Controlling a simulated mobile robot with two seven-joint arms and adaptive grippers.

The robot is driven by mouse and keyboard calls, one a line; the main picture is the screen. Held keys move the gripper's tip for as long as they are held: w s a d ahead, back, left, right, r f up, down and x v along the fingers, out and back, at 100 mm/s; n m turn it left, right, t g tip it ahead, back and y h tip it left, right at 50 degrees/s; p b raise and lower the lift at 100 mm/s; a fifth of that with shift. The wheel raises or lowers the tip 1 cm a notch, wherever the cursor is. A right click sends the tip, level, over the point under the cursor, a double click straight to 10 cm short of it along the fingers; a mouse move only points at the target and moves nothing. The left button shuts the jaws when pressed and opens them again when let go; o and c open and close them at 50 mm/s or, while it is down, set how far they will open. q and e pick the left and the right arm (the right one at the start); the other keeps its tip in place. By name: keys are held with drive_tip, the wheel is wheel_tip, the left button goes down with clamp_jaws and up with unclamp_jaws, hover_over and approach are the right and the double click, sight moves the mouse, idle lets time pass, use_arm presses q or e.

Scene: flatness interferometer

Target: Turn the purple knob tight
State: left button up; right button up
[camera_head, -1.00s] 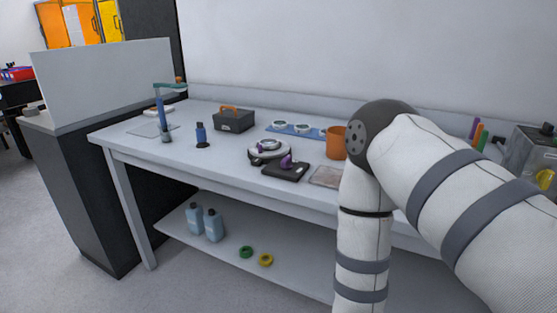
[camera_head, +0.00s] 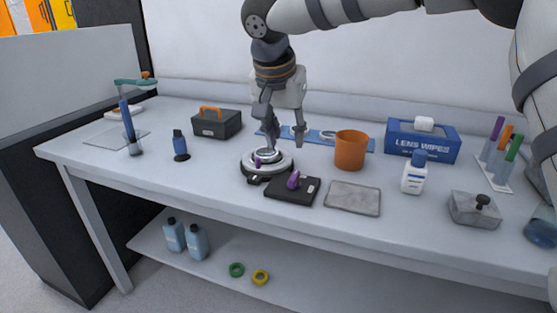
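A larger purple knob (camera_head: 293,180) stands on a flat black block (camera_head: 308,191) near the front of the bench. A small purple piece (camera_head: 257,162) sits at the front left of a round silver and black instrument (camera_head: 281,165) just behind and left of that block. My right gripper (camera_head: 283,147) points down over the back of the round instrument, with its fingers spread apart and nothing between them. Its left finger overlaps the silver ring in the view; I cannot tell if it touches. My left gripper is out of view.
Right of the block lie a grey mat (camera_head: 352,198), an orange cup (camera_head: 350,150) and a white bottle (camera_head: 414,174). A lens wipes box (camera_head: 421,142) and a blue tray (camera_head: 325,138) are behind.

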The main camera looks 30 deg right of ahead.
sight(294, 175)
drive_tip(key=x, duration=0.7)
drive_tip(key=s+x, duration=0.1)
drive_tip(key=x, duration=0.3)
drive_tip(key=shift+w+d+f+b, duration=0.15)
drive_tip(key=shift+d+f+b, duration=0.05)
drive_tip(key=shift+f+b, duration=0.15)
clamp_jaws()
